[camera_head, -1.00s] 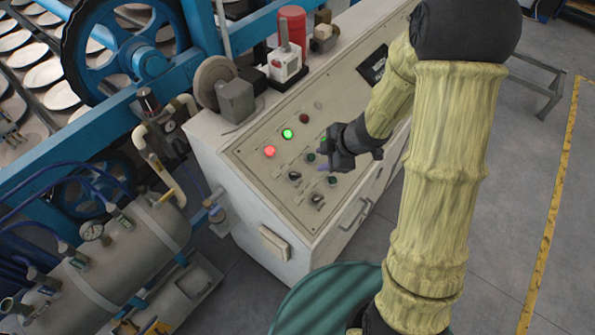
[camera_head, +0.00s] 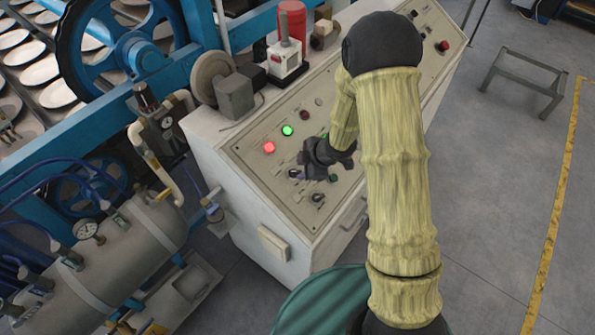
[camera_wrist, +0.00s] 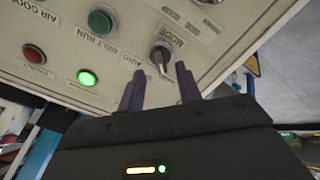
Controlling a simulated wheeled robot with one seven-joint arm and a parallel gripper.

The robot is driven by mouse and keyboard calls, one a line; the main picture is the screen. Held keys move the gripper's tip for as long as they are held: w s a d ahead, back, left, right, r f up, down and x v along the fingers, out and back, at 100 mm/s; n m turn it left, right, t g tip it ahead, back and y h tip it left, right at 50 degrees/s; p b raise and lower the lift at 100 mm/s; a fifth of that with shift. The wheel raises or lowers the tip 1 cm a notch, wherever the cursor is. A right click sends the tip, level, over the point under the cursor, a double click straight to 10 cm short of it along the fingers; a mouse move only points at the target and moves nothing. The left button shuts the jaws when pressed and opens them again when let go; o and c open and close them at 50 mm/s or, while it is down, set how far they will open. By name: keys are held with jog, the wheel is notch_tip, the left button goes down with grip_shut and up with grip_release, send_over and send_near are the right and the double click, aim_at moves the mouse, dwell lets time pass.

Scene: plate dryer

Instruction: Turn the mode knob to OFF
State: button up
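The mode knob (camera_wrist: 161,57) is a dark rotary knob with a grey pointer, in the wrist view on the cream panel beside the printed words MODE and AUTO. Its pointer points down in that picture, between my fingertips. My gripper (camera_wrist: 159,70) is open, with one purple finger on each side of the knob's lower end. I cannot tell whether either finger touches it. In the head view my gripper (camera_head: 305,160) is low over the control panel (camera_head: 250,155), and I cannot tell which knob there is the mode knob.
Also on the panel are a lit green lamp (camera_wrist: 88,78), a green button (camera_wrist: 101,22) and a red lamp (camera_wrist: 33,54) in the wrist view. The head view shows another black knob (camera_head: 318,197) near the gripper.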

aim_at(296, 171)
jog(key=shift+x, duration=2)
jog(key=shift+c, duration=0.2)
jog(key=c, duration=0.6)
